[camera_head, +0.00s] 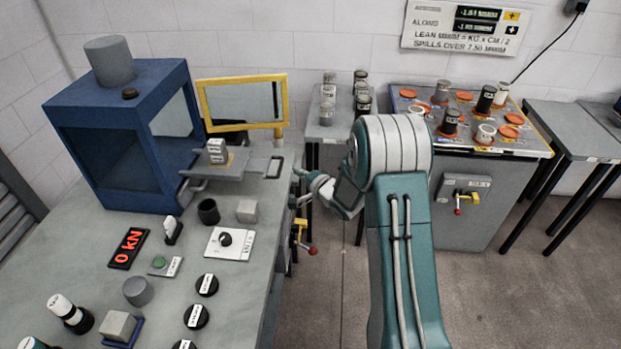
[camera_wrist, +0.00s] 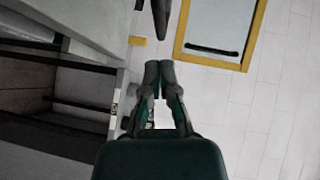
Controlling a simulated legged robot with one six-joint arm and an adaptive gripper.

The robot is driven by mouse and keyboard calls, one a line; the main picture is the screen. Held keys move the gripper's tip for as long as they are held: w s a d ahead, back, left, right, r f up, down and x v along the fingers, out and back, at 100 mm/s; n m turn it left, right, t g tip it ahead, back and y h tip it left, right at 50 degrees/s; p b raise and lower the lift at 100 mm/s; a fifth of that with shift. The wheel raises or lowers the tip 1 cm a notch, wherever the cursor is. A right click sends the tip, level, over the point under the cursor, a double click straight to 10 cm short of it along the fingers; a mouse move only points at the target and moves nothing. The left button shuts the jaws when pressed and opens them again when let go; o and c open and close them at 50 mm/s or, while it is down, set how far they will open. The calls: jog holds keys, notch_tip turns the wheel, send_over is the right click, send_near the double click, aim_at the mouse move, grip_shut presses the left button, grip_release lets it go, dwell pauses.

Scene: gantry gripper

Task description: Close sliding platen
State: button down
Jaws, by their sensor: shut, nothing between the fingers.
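The sliding platen (camera_head: 232,166) is a grey plate that sticks out to the right from the open side of the blue press (camera_head: 125,140). A small labelled block (camera_head: 217,152) stands on it. A dark loop handle (camera_head: 275,167) is at its right end. My gripper (camera_head: 299,173) is a little to the right of the handle, pointing left, and appears apart from it. In the wrist view my gripper (camera_wrist: 159,69) is shut and empty. A dark rounded part, possibly the handle (camera_wrist: 161,15), is just ahead of the fingertips.
A yellow-framed guard door (camera_head: 243,103) stands open behind the platen; its frame also shows in the wrist view (camera_wrist: 212,63). The grey bench (camera_head: 80,235) carries knobs, a red display (camera_head: 128,248) and weights.

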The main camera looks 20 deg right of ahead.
aim_at(206, 166)
jog(key=a, duration=0.2)
jog(key=w+a, duration=0.1)
jog(key=shift+f, duration=0.35)
jog(key=w+a, duration=0.3)
jog(key=a, duration=0.4)
jog(key=w+a, duration=0.3)
jog(key=a, duration=0.5)
jog(key=w+a, duration=0.3)
jog(key=a, duration=0.4)
jog(key=shift+a, duration=0.15)
jog(key=shift+r, duration=0.1)
